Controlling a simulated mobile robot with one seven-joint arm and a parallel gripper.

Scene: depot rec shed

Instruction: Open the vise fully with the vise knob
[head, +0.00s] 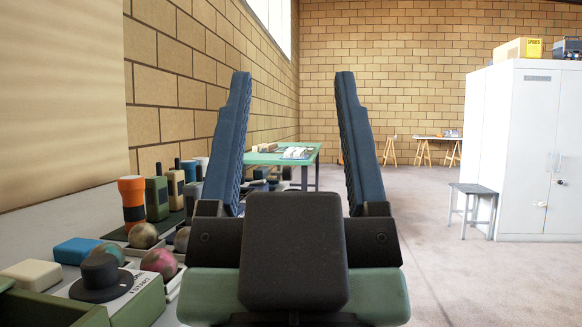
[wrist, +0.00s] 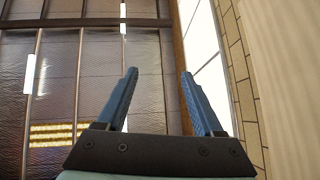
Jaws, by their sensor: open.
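My gripper (head: 292,76) is raised in the middle of the head view, its two blue fingers pointing up and spread apart with nothing between them. In the wrist view my gripper (wrist: 159,73) is also open and empty, in front of the ceiling and windows. No vise is clearly recognisable. A black round knob (head: 100,274) with a wide base sits on a white-topped green block (head: 140,306) marked "START" at the lower left. I cannot tell whether it is the vise knob. My gripper is to the right of it and apart from it.
A cluttered bench along the left wall holds an orange-topped black flask (head: 132,200), several balls, a blue block (head: 76,251) and a cream block (head: 31,274). A green-topped table (head: 268,158) stands behind. A stool (head: 473,205) and white cabinet (head: 511,150) stand right. Open floor (head: 430,260) lies between.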

